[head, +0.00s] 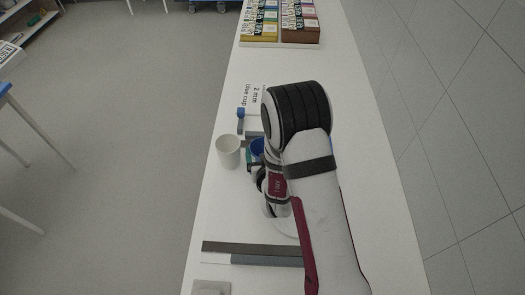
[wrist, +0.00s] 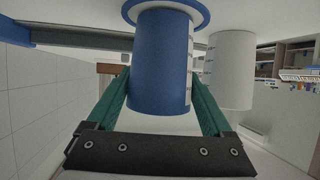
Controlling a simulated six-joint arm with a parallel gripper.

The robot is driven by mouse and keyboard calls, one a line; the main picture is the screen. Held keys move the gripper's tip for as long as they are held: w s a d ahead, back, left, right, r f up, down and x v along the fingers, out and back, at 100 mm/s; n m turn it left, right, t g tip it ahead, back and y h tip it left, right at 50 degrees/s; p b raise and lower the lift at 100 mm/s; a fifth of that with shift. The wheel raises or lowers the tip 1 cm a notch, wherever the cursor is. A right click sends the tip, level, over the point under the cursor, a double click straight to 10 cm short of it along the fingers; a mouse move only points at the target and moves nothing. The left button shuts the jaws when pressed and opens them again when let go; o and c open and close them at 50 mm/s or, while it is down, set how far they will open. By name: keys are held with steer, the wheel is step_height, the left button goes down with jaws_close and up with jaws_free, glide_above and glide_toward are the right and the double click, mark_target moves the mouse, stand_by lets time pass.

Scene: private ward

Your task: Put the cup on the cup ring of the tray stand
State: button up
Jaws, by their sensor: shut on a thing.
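A blue cup (wrist: 160,65) stands between the two green fingers of my gripper (wrist: 160,88), which is shut on it. A wide blue rim or ring shows at the cup's top in the wrist view; I cannot tell which. In the head view the blue cup (head: 257,147) is mostly hidden by my gripper and arm. A white cup (head: 228,151) is just left of it and also shows in the wrist view (wrist: 231,70). A small blue post (head: 240,114) stands behind, perhaps part of the tray stand. I cannot make out the cup ring clearly.
Dark and grey bars (head: 250,250) lie near the front. The counter is clear between the card and boxes.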

steer(key=o, duration=1.1)
steer(key=shift+f, duration=0.1)
steer(key=shift+r, duration=0.2)
steer(key=s+d+r+m+g+h, duration=0.1)
steer(key=s+d+r+m+g, duration=0.4)
steer(key=s+r, duration=0.4)
steer(key=s+d+r+m+g, duration=0.1)
steer(key=s+r+g, duration=0.1)
steer(key=s, duration=0.6)
steer(key=s+d+r+m+g, duration=0.1)
steer(key=s+r+g, duration=0.2)
steer(key=s, duration=0.5)
steer(key=s+d+r+g, duration=0.2)
steer(key=s+r, duration=0.1)
steer(key=s, duration=0.5)
steer(key=shift+s+m+g, duration=0.35)
steer(key=shift+m+g, duration=0.05)
